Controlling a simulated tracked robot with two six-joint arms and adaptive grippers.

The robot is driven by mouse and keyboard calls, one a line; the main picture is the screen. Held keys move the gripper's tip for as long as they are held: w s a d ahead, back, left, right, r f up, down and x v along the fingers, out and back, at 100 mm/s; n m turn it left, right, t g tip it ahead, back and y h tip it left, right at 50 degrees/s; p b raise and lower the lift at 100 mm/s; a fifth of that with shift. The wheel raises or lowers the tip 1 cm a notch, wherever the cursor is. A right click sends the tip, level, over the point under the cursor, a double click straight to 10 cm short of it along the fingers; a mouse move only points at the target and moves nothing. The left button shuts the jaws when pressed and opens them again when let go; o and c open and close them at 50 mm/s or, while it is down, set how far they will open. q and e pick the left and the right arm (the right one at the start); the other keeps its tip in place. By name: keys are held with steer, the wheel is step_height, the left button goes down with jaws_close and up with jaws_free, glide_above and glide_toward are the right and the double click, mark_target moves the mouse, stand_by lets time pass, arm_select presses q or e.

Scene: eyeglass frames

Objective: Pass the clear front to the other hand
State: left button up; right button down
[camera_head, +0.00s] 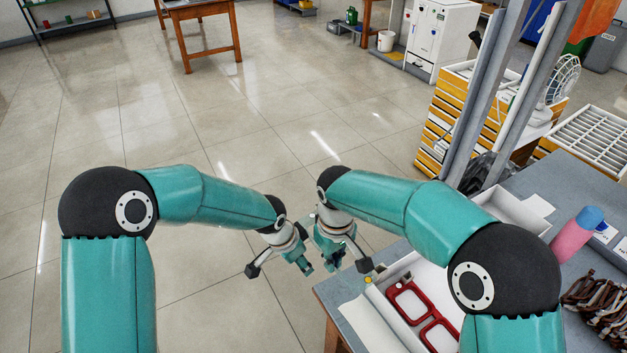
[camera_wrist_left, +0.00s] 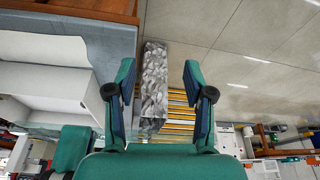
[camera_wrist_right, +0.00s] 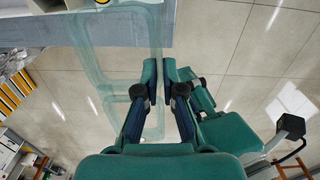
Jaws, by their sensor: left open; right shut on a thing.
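The clear front is a pale, see-through eyeglass frame, seen best in the right wrist view (camera_wrist_right: 157,35). In the head view my right gripper (camera_head: 332,260) hangs beyond the table's left edge, and the front can hardly be made out. My left gripper (camera_head: 303,264) is right beside it, fingers apart in the left wrist view (camera_wrist_left: 158,85). A faint greenish bar, possibly the front, shows low there; whether it lies between those fingers I cannot tell.
A grey table (camera_head: 542,190) stands at right, with a tray holding red frames (camera_head: 408,302), a pink bottle with a blue cap (camera_head: 577,234) and several brown frames (camera_head: 600,300). Grey uprights rise behind it. Open tiled floor lies below and beyond both grippers.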

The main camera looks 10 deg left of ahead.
mark_target(313, 220)
arm_select(q)
steer(key=w+r, duration=0.3)
steer(key=w+r+m+y, duration=0.1)
steer(key=w+r, duration=0.2)
steer(key=r, duration=0.1)
steer(key=w+a+r+y, duration=0.1)
steer(key=w+r, duration=0.2)
steer(key=r, duration=0.1)
steer(key=shift+w, duration=0.2)
step_height(313, 220, up, 7)
steer(key=d+g, duration=0.2)
steer(key=d, duration=0.1)
steer(key=shift+m, duration=0.3)
steer(key=f, duration=1.2)
steer(key=shift+a+f, duration=0.1)
steer(key=shift+a, duration=0.15)
steer(key=shift+s+d+g, duration=0.1)
steer(key=shift+g, duration=0.2)
jaws_close()
arm_select(e)
steer(key=shift+w, duration=0.1)
steer(key=c, duration=1.2)
jaws_free()
